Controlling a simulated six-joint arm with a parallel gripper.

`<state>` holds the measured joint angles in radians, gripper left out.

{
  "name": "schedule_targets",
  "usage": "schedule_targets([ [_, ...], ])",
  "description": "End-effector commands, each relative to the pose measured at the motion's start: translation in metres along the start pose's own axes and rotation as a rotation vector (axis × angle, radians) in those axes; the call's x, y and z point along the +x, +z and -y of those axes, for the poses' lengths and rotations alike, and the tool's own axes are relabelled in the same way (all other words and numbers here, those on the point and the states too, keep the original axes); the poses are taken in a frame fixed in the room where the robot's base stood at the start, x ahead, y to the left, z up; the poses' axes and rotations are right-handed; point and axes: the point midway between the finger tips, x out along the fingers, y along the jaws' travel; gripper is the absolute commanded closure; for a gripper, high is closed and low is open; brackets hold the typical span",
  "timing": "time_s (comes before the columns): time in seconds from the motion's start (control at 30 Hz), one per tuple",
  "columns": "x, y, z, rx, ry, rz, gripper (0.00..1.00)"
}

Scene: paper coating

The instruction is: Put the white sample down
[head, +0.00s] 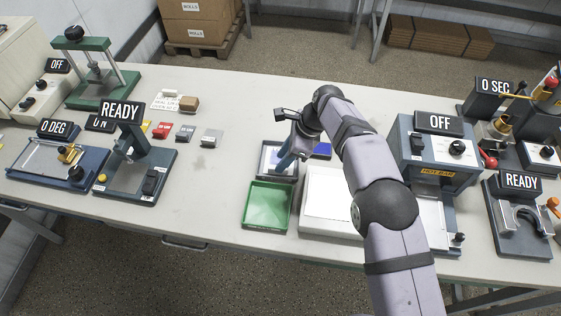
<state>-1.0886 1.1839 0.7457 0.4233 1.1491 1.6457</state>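My gripper (284,164) points down over a small dark-framed tray (263,173) near the middle of the table. The arm and wrist hide part of it, and I cannot tell whether the fingers are open or shut. Something pale shows inside the dark-framed tray around the fingers. I cannot tell whether it is the white sample or whether the gripper touches it. A larger white sheet (326,195) lies in a white tray (306,220), just right of the green tray; my arm covers its right side.
An empty green tray (267,205) sits in front of the dark-framed tray. A blue piece (322,150) lies behind my wrist. A grey machine marked OFF (437,155) stands to the right, and a READY device (136,170) to the left.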

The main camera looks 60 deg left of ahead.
Motion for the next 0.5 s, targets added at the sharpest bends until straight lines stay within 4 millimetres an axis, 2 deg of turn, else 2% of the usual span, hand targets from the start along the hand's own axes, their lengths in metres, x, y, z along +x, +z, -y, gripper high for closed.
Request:
schedule_targets([
  [0.3, -0.057, -0.001, 0.001, -0.001, -0.004, 0.000, 0.70],
  [0.5, -0.084, -0.001, 0.001, 0.001, -0.002, 0.000, 0.70],
])
